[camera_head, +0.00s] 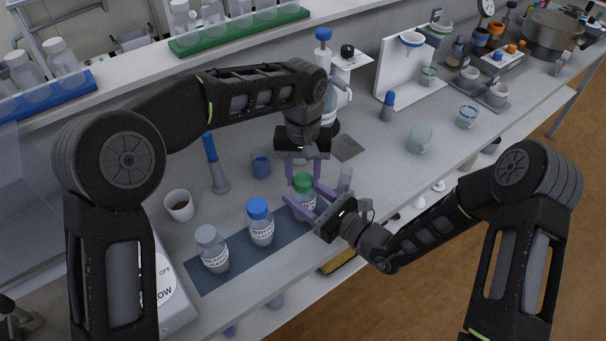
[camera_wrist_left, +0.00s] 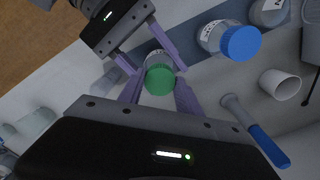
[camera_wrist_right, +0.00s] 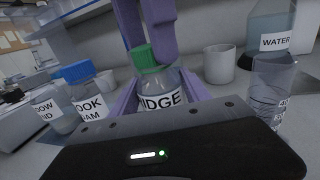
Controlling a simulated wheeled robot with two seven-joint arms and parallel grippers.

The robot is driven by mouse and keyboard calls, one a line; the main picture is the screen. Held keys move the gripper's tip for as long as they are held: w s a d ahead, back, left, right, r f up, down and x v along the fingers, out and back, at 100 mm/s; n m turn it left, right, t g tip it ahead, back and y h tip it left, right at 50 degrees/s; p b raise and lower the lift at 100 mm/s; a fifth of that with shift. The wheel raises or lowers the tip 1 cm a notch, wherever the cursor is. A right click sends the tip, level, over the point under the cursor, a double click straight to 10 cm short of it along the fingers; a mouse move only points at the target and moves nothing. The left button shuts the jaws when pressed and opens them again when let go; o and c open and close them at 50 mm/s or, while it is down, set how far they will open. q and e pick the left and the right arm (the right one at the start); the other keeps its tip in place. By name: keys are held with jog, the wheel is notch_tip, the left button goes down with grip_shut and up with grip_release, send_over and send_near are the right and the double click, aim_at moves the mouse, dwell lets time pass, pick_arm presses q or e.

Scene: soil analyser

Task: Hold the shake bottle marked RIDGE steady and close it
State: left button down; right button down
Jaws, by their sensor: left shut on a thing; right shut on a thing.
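The RIDGE shake bottle (camera_wrist_right: 172,92) stands upright with a green cap (camera_wrist_right: 145,58) on its mouth, and its label reads "IDGE" in the right wrist view. In the head view the bottle (camera_head: 304,201) is at the right end of the dark mat (camera_head: 240,264). My right gripper (camera_head: 303,208) is shut on the bottle's body from the right front. My left gripper (camera_head: 302,180) reaches down from above and is shut on the green cap (camera_head: 304,182). In the left wrist view the cap (camera_wrist_left: 159,80) sits between the purple fingers. Whether the cap is fully tight cannot be seen.
The bench's front edge is close to my right gripper.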

pick_arm(q)
jog(key=m, duration=0.5)
jog(key=shift+m, duration=0.3)
jog(key=m, duration=0.2)
jog(key=shift+m, duration=0.4)
jog(key=m, duration=0.4)
jog(key=shift+m, duration=0.4)
jog(key=c, duration=0.7)
grip_release()
jog(key=shift+c, duration=0.2)
jog(key=shift+r, duration=3.7)
pick_arm(e)
jog(key=shift+c, duration=2.2)
grip_release()
